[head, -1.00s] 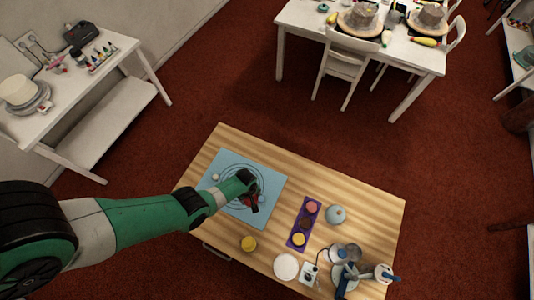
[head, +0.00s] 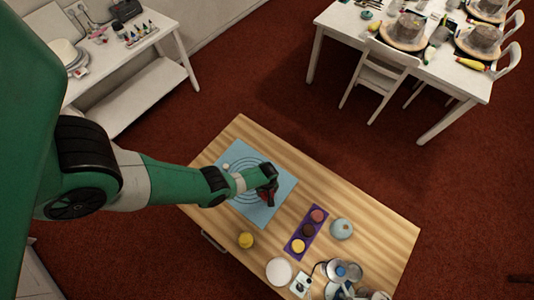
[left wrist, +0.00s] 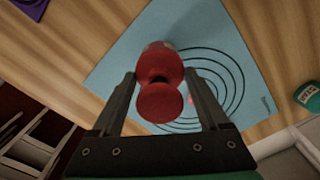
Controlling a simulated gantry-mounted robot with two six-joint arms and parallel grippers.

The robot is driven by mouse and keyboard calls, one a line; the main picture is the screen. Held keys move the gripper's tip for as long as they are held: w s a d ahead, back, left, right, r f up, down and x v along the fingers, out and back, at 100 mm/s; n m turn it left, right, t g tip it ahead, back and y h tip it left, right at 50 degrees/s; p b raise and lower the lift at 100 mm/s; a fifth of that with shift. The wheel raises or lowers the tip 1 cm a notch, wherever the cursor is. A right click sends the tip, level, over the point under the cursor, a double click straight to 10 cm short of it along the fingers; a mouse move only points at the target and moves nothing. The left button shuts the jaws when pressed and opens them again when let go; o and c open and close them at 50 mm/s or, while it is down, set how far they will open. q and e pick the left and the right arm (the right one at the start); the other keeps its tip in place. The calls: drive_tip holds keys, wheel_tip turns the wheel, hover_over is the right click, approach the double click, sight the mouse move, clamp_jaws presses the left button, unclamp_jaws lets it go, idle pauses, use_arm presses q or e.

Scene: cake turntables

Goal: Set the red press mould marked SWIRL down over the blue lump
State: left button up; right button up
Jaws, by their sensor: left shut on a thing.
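My left gripper (head: 269,190) is shut on the red press mould (left wrist: 160,75), which also shows as a small red patch in the head view (head: 265,196). In the left wrist view the mould is rounded with a narrow waist, between the two fingers (left wrist: 162,95). It is over the light blue mat (head: 283,190) with dark rings. I cannot tell its height above the mat, and no SWIRL marking is readable. I cannot make out the blue lump on the mat; the mould and gripper hide part of it. My right gripper is not in view.
A purple tray (head: 292,251) with red, dark and yellow rounds lies right of the mat on the wooden table (head: 365,240). Metal items crowd the near right corner.

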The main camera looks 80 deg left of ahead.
use_arm(q)
drive_tip(key=shift+f, duration=0.1)
idle(0.5)
drive_tip(key=shift+f+b, duration=1.9)
drive_tip(key=shift+b, duration=0.05)
drive_tip(key=o, duration=1.4)
drive_tip(key=shift+r, duration=0.1)
wheel_tip(320, 180, up, 7)
drive_tip(key=p, duration=0.7)
